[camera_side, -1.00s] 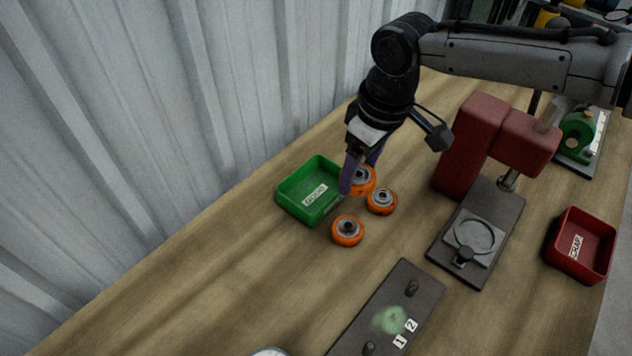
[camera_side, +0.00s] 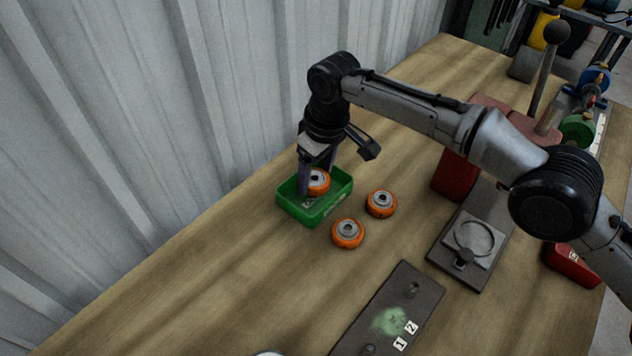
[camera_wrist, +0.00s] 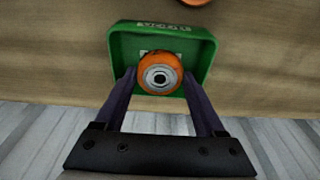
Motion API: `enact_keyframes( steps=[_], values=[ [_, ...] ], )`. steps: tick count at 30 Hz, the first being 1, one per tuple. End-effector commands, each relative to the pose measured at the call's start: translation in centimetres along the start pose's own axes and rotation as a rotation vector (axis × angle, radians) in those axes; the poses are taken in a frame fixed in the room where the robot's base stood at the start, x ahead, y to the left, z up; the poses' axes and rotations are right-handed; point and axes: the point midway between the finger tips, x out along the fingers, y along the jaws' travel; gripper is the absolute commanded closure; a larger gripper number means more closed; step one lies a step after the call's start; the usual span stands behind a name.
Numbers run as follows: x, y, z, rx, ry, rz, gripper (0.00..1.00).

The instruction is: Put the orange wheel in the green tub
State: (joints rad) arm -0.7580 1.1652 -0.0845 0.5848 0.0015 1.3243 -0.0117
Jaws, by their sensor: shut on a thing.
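The orange wheel (camera_side: 319,181) with a grey hub is between the purple fingers of my gripper (camera_side: 316,182). My gripper is shut on it and holds it over the inside of the green tub (camera_side: 337,207). In the wrist view the wheel (camera_wrist: 160,73) sits between the fingertips (camera_wrist: 158,80), hub towards the camera, with the green tub (camera_wrist: 202,52) behind and around it. I cannot tell whether the wheel touches the tub floor. Part of the tub is hidden by the fingers and wheel.
Two more orange wheels lie on the bench, one (camera_side: 381,203) right of the tub and one (camera_side: 347,233) in front of it. A dark plate marked 1 and 2 (camera_side: 392,310) is nearer. A red press (camera_side: 455,175) and red bin (camera_side: 568,266) are at right.

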Motion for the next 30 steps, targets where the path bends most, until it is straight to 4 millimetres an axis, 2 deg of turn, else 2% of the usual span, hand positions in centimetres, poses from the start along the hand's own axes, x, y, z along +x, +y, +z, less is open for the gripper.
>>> enact_keyframes(
  steps=[6, 18, 19, 23, 30],
  values=[
    [2.9, 0.0, 0.5, 0.000, -0.002, 0.000, 1.00],
    [3.4, 0.0, 0.5, 0.000, 0.001, 0.000, 1.00],
    [3.4, 0.0, 0.5, 0.000, -0.001, 0.000, 0.23],
    [3.4, 0.0, 0.5, 0.000, -0.001, 0.000, 0.00],
    [3.3, 0.0, 0.5, 0.000, -0.001, 0.000, 0.00]
  ],
)
